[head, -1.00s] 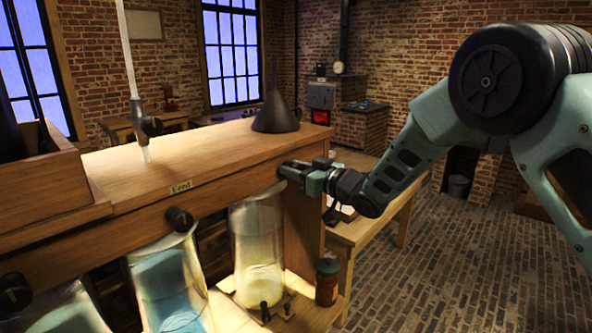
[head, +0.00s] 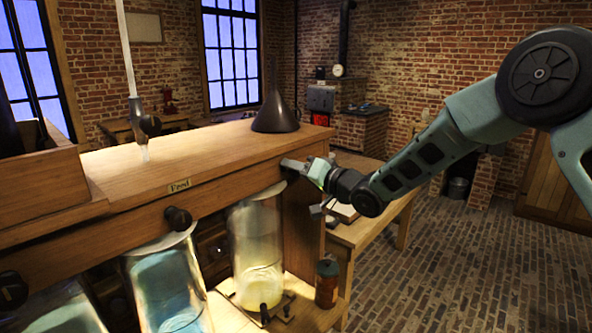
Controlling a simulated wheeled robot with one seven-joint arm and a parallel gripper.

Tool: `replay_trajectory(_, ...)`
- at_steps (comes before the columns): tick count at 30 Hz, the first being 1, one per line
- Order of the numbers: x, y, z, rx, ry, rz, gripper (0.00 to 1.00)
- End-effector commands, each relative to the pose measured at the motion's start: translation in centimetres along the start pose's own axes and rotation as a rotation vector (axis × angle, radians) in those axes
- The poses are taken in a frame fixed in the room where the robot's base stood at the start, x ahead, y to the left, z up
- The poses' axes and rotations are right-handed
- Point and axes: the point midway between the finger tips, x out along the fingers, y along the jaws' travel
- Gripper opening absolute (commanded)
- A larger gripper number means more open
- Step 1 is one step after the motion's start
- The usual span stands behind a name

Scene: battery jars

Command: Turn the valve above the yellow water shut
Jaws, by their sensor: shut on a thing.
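A tall glass jar (head: 256,245) with pale yellow water (head: 261,285) low inside it stands under the wooden shelf front, right of the jars of blue water. My gripper (head: 291,165) is at the shelf front just above this jar, reaching in from the right. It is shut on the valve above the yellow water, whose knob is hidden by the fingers. The gripper looks rolled about its own axis. A dark round valve knob (head: 178,219) shows above the blue water (head: 170,290).
A dark funnel (head: 275,112) stands on the shelf top (head: 200,148) behind my gripper. A reddish-brown jar (head: 327,284) stands right of the yellow-water jar. A side table (head: 365,225) is below my wrist. The brick floor at right is open.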

Motion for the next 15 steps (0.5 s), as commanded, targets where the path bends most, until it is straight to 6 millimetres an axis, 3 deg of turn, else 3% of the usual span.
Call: replay_trajectory(15, -0.07, 0.28, -0.11, 0.486, 0.002, 0.002, 0.12)
